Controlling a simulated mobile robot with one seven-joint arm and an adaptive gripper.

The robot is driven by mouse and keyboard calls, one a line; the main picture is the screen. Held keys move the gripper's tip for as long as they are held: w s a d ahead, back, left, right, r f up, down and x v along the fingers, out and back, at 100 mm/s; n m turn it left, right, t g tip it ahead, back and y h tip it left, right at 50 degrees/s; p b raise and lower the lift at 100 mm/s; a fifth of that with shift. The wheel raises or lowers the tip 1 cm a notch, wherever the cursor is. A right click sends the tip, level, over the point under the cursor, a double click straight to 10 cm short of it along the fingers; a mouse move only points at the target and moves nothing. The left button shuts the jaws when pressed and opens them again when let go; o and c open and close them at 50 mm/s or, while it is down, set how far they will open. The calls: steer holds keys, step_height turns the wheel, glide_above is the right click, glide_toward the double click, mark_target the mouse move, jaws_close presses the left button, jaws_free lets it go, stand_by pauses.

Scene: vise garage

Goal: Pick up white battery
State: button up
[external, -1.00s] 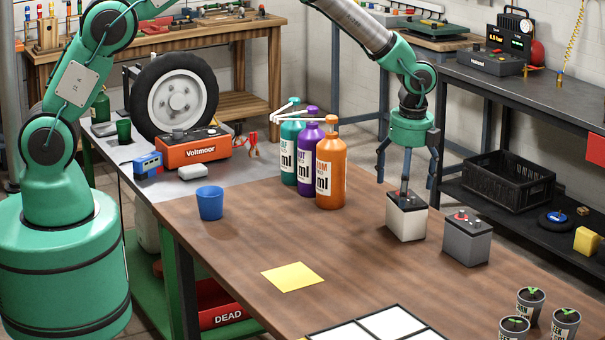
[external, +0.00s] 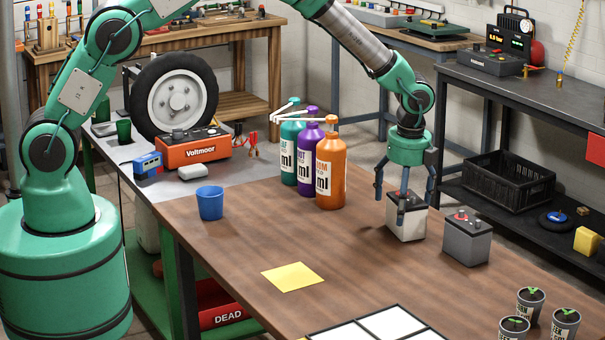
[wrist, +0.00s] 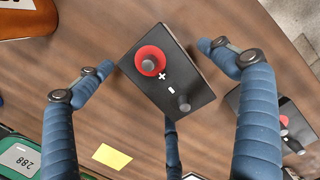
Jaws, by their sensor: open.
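The white battery (external: 406,226) stands upright on the brown table, with a black top carrying red and dark terminals. Its black top (wrist: 168,75) fills the middle of the wrist view. My gripper (external: 404,205) is open above and around the battery, fingers pointing down. In the external view one finger hangs in front of the battery's face and others are at its sides. In the wrist view the blue fingers spread around the battery top with gaps on the left and right. Whether any finger touches it I cannot tell.
A grey battery (external: 467,240) stands close on the right. Orange (external: 331,170), purple and green bottles stand to the left. Potted seedlings (external: 530,302) are at the front right. The table's middle is clear.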

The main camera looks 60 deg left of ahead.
steer(key=c, duration=1.9)
steer(key=shift+w, duration=0.1)
steer(key=shift+c, duration=0.8)
steer(key=shift+r, duration=0.2)
steer(key=shift+r+p, duration=0.35)
steer(key=shift+r, duration=0.5)
step_height(320, 180, up, 2)
steer(key=shift+p, duration=0.3)
steer(key=s+a+p, duration=0.1)
steer(key=s+a, duration=0.1)
steer(key=s, duration=0.5)
steer(key=s+a+r+p, duration=0.1)
steer(key=s+a, duration=0.1)
steer(key=s, duration=0.6)
steer(key=shift+s, duration=0.2)
steer(key=shift+a, duration=0.1)
